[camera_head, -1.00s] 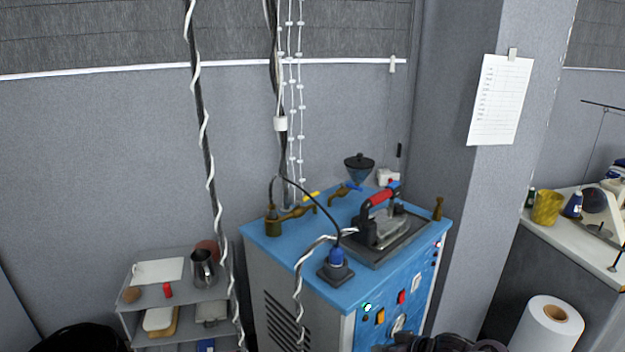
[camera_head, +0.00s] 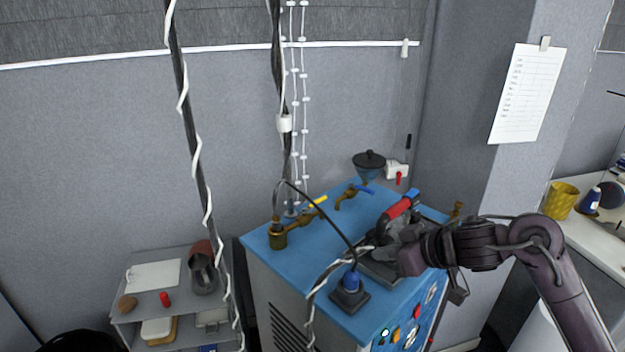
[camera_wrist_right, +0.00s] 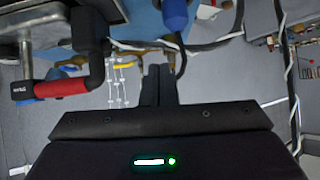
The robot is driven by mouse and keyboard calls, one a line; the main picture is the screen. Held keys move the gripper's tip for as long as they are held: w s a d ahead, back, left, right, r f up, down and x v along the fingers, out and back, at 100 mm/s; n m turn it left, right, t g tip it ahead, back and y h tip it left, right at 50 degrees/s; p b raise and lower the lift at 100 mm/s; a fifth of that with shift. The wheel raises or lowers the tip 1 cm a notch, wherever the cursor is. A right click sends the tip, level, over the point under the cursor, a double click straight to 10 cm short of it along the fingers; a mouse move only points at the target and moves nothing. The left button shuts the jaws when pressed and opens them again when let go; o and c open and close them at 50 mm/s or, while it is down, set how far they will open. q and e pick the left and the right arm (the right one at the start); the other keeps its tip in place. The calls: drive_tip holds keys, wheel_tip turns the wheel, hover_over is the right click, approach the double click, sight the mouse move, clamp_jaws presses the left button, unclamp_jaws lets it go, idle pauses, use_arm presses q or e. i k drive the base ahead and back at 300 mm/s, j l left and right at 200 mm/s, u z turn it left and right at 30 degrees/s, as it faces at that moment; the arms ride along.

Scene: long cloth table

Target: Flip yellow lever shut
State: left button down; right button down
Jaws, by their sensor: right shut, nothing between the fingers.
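The yellow lever (camera_head: 318,201) sits on a brass valve (camera_head: 300,219) at the back left of the blue machine top. In the right wrist view the yellow lever (camera_wrist_right: 123,66) shows small, beyond and left of the fingers. My right gripper (camera_head: 388,246) reaches in from the right over the machine top, in front of the iron and well right of the lever. In the right wrist view the fingers of my right gripper (camera_wrist_right: 158,85) are together and empty. They are apart from the lever. My left gripper is not in view.
An iron with a red handle (camera_head: 398,209) stands partly hidden behind my right gripper. A second brass valve with a blue lever (camera_head: 362,188) and a dark funnel (camera_head: 369,161) are behind. A shelf (camera_head: 140,297) stands left.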

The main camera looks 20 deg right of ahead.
sight(303, 210)
drive_tip(key=i, duration=1.05)
